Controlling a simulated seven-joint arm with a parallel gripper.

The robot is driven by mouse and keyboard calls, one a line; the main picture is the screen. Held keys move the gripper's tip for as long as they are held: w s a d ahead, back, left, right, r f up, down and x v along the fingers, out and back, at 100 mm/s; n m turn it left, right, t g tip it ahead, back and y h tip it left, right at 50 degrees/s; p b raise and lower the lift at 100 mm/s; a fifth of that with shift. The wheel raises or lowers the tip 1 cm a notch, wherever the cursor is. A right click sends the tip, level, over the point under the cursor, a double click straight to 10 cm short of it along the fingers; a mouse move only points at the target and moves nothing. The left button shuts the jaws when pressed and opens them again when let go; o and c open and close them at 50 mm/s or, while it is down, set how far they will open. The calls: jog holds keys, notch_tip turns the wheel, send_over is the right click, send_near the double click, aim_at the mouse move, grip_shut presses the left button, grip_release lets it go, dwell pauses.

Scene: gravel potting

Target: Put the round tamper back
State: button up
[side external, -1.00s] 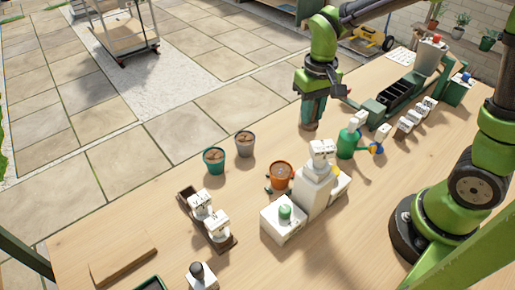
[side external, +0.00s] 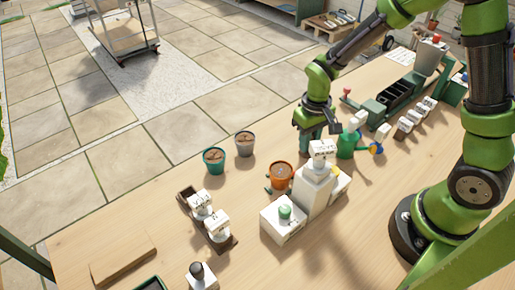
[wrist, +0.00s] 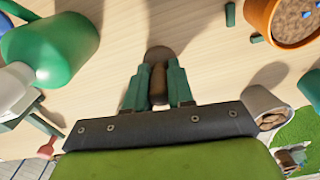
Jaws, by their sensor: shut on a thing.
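My gripper (side external: 308,141) hangs over the bench behind the white block tower in the side view, with its tips partly covered. In the wrist view its teal fingers (wrist: 158,88) are shut on a brown, rounded tool, the round tamper (wrist: 157,82). A darker round patch lies just beyond it; I cannot tell whether that is its head or a shadow. The tamper is hard to make out in the side view. Whether it touches the bench is unclear.
The terracotta pot (side external: 281,176) and white block tower (side external: 317,190) are nearer the camera. A grey pot (side external: 245,144) and teal pot (side external: 213,160) stand left. A dark rack (side external: 227,245) holds white-labelled blocks.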

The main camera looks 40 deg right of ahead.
jog(key=shift+f, duration=0.1)
jog(key=o, duration=0.9)
notch_tip(320, 180, up, 12)
jog(key=shift+r, duration=0.1)
jog(key=s+r+t, duration=0.2)
jog(key=s+r, duration=0.1)
jog(key=s+r+m+t+y, duration=0.1)
jog(key=s+r+t, duration=0.1)
jog(key=s+r, duration=0.1)
jog(key=s+r+m+t+y, duration=0.1)
jog(key=s+r+t, duration=0.2)
jog(key=s+r, duration=0.1)
jog(key=shift+s+a+r, duration=0.1)
jog(key=shift+s+a, duration=0.3)
jog(key=shift+s, duration=0.05)
